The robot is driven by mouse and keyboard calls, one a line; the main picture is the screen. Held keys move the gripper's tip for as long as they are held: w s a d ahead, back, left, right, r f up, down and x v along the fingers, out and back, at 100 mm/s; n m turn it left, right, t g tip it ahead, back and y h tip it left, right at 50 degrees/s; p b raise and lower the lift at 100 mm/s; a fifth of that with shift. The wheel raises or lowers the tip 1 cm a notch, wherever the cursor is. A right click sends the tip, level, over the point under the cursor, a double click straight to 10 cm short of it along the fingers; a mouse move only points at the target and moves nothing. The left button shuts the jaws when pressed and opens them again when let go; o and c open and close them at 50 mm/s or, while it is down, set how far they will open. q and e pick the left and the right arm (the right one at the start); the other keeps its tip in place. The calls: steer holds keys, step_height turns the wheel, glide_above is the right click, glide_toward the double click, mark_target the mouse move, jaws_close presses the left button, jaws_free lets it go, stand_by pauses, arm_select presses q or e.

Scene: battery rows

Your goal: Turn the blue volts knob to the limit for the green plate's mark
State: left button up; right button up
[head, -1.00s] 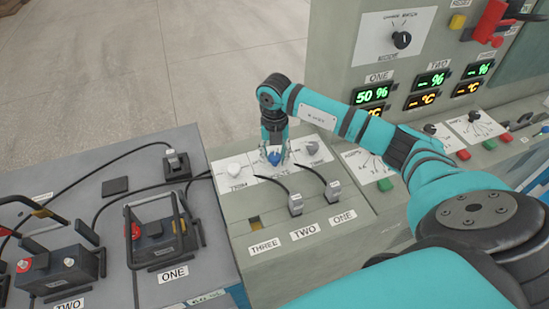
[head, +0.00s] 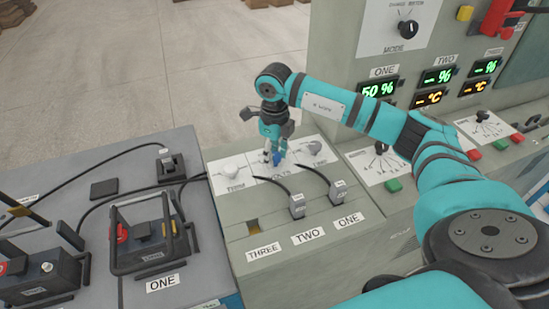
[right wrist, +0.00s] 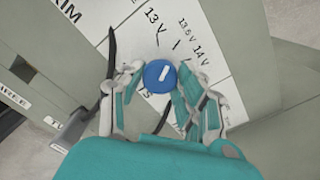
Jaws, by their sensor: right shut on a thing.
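The blue volts knob (head: 278,158) is on the sloped panel between two white knobs, one at its left (head: 231,171) and one at its right (head: 315,147). My right gripper (head: 273,153) comes down on it from above. In the right wrist view, my fingers (right wrist: 155,84) are shut around the blue knob (right wrist: 160,75). Its white pointer line slants toward the upper right of the picture. I cannot make out a green plate. My left gripper is out of view.
The tall panel with the MODE knob (head: 407,29) and displays rises behind my right arm.

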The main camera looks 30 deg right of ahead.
steer(key=n+b, duration=0.1)
steer(key=n, duration=0.2)
steer(key=shift+w+b, duration=0.1)
steer(key=shift+b, duration=0.2)
steer(key=shift+r+n+b, duration=0.1)
steer(key=shift+n+b, duration=0.4)
steer(key=shift+n, duration=0.9)
steer(key=o, duration=0.9)
steer(key=shift+c, duration=0.2)
steer(key=o, duration=0.3)
step_height(320, 180, up, 12)
